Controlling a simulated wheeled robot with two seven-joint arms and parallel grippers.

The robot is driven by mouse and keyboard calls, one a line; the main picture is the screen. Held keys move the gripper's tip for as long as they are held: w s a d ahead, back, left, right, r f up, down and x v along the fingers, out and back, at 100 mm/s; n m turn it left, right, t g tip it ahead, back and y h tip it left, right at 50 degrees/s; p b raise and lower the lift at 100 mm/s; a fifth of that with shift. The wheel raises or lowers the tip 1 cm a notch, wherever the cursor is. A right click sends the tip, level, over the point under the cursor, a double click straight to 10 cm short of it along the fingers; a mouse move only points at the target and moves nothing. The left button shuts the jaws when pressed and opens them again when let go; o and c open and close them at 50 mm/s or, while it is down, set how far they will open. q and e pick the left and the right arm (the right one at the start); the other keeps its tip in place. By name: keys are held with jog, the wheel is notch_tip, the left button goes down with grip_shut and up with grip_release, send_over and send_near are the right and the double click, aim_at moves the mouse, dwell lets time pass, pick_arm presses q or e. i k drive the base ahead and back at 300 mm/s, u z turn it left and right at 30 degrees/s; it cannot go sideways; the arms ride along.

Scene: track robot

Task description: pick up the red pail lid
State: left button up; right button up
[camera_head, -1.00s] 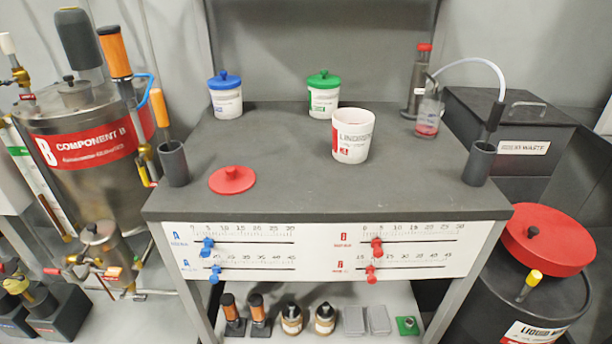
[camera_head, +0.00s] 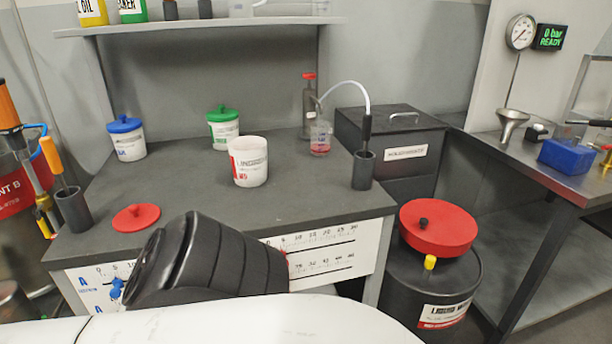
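The red pail lid (camera_head: 136,217) lies flat on the left front of the grey worktop, a round disc with a small knob on top. The open white pail with a red label (camera_head: 248,163) stands to its right and further back, without a lid. A black ribbed and white part of my own arm comes in low in front of the bench, its black end just right of and nearer than the lid. It hides part of the bench's front panel. Neither gripper's fingers show.
A blue-lidded pail (camera_head: 127,139) and a green-lidded pail (camera_head: 223,128) stand behind. A black holder with an orange-handled tool (camera_head: 72,208) stands left of the lid. A black holder (camera_head: 363,170) is at the right. The worktop (camera_head: 300,203) is clear near its front right.

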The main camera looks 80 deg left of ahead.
aim_at(136, 218)
jog(key=z, duration=0.25)
jog(key=k, duration=1.25)
jog(key=u, duration=1.35)
